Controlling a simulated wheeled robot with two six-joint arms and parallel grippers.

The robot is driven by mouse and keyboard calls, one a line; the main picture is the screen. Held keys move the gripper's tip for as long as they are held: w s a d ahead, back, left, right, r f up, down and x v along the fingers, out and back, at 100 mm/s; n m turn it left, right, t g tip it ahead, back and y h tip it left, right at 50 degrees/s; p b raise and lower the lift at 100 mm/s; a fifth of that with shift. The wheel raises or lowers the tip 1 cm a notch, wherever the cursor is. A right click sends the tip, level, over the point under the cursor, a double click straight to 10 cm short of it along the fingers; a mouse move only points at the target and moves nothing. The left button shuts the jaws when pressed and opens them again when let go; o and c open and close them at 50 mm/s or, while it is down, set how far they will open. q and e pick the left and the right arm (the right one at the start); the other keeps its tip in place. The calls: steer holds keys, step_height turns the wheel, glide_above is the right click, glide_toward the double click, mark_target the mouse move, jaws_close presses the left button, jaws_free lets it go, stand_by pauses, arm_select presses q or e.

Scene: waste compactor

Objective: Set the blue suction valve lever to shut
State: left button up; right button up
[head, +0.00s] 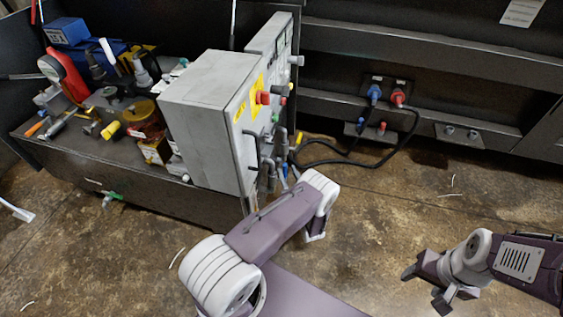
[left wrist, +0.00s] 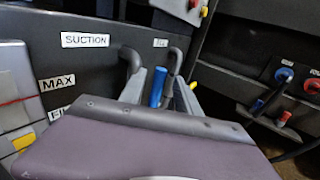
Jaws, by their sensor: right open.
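The blue lever (left wrist: 157,87) stands upright in the middle of the left wrist view, to the right of and below the SUCTION label (left wrist: 84,40). My left gripper (left wrist: 161,80) has its grey fingers apart, one on each side of the blue lever and a dark grey lever beside it. Gaps seem to show between fingers and levers; contact cannot be told. In the head view my left arm partly covers this spot beside the grey control box (head: 205,110). My right gripper (head: 424,284) is open and empty above the floor, far to the right.
Curved grey handles (left wrist: 130,60) stand close to the left gripper's fingers. A bench (head: 70,165) crowded with tools is at the left. A blue plug (head: 374,92) and a red plug (head: 397,97) with black cables sit on the back wall. Floor around the right gripper is clear.

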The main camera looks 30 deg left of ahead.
arm_select(q)
steer(key=b+x, duration=0.2)
steer(key=x, duration=0.3)
steer(key=shift+a+f, duration=0.1)
steer(key=shift+f, duration=0.1)
steer(key=shift+w+a+r, duration=0.15)
steer(key=shift+w+a, duration=0.3)
steer(key=shift+w, duration=0.05)
jaws_close()
stand_by(0.6)
